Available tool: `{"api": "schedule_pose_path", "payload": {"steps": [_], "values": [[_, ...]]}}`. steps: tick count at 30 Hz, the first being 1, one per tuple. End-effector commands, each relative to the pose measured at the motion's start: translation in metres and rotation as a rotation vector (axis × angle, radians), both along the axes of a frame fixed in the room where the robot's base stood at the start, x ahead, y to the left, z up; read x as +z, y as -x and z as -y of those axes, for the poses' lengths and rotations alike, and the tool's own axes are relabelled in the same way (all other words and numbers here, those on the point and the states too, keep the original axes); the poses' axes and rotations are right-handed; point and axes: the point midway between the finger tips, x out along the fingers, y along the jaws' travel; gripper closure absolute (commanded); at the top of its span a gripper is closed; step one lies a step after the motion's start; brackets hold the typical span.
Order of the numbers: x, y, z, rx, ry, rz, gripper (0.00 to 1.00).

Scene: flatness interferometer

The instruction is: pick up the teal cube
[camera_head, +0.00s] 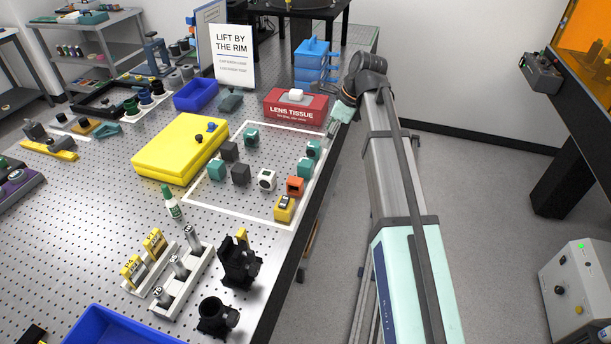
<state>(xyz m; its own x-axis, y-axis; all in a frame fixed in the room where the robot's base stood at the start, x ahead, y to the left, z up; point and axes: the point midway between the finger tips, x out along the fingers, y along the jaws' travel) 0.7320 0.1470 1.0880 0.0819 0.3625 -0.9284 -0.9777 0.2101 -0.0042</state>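My arm reaches in from the lower right, and my gripper (331,129) hangs at the table's right edge, just beyond and above the right cube. A gap seems to lie between them, but its size is unclear. The gripper is small and seen from the side, so its finger opening cannot be made out.
Dark grey cubes (240,173), a white cube (267,180), an orange cube (295,186) and a yellow block (284,208) share the square. A red lens tissue box (295,107) stands behind it. A yellow case (180,148) lies left. Black mounts (239,262) stand in front.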

Motion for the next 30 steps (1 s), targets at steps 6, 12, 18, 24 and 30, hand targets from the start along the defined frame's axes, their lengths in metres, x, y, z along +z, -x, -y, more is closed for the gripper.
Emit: {"api": "schedule_pose_path", "payload": {"steps": [6, 12, 18, 24, 30], "values": [[0.016, -0.002, -0.006, -0.037, -0.013, -0.001, 0.25], [-0.011, -0.003, -0.017, -0.037, -0.012, -0.005, 0.25], [-0.045, -0.007, -0.031, -0.035, -0.012, -0.004, 0.25], [-0.075, -0.011, -0.043, -0.035, -0.012, -0.003, 0.25], [-0.090, -0.013, -0.048, -0.035, -0.012, -0.002, 0.25]]}}
